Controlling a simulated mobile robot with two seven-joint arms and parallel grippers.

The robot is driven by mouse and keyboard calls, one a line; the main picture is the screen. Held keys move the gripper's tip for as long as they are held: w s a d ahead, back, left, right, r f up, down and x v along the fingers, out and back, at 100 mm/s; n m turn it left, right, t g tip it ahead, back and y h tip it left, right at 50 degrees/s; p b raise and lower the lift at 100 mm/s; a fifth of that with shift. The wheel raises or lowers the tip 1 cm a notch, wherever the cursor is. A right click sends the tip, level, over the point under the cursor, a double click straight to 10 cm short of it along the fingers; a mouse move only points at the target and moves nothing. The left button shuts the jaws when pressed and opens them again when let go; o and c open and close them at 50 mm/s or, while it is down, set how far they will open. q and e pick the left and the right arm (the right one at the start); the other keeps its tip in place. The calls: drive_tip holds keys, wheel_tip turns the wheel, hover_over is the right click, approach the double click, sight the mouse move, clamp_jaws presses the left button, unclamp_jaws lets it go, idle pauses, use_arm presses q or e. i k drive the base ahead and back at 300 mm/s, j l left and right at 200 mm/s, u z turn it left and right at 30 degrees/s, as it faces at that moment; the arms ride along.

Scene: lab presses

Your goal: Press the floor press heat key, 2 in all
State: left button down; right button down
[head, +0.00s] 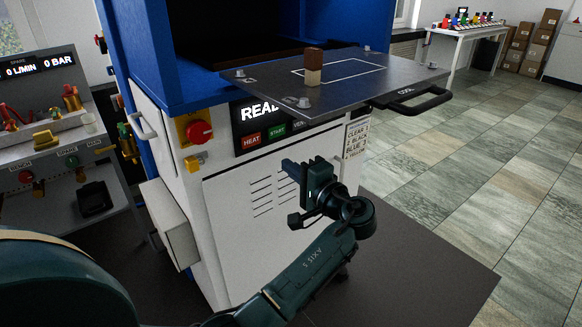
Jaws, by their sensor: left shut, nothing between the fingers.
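The floor press is a blue and white cabinet (222,222) with a dark control panel on its front. The red HEAT key (252,140) is at the panel's left, below a display (259,111) whose visible letters read "REA". A green START key (277,131) and a partly hidden dark key beside it follow to the right. My left gripper (287,165) is shut and empty, in front of the cabinet, below and to the right of the HEAT key in the picture. I cannot tell whether it touches anything. My right gripper is not in view.
A metal platen (400,75) with a black handle juts out above the panel, bearing a small brown and white block (313,68). A red knob (200,132) on yellow is left of the panel. A bench with valves (45,150) stands left. Tiled floor at right is open.

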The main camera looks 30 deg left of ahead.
sight(247, 141)
drive_tip(key=k+l, duration=0.1)
drive_tip(key=l, duration=0.25)
drive_tip(key=k+l, duration=0.1)
drive_tip(key=l, duration=0.25)
drive_tip(key=k+l, duration=0.1)
drive_tip(key=l, duration=0.25)
drive_tip(key=k+l, duration=0.1)
drive_tip(key=l, duration=0.25)
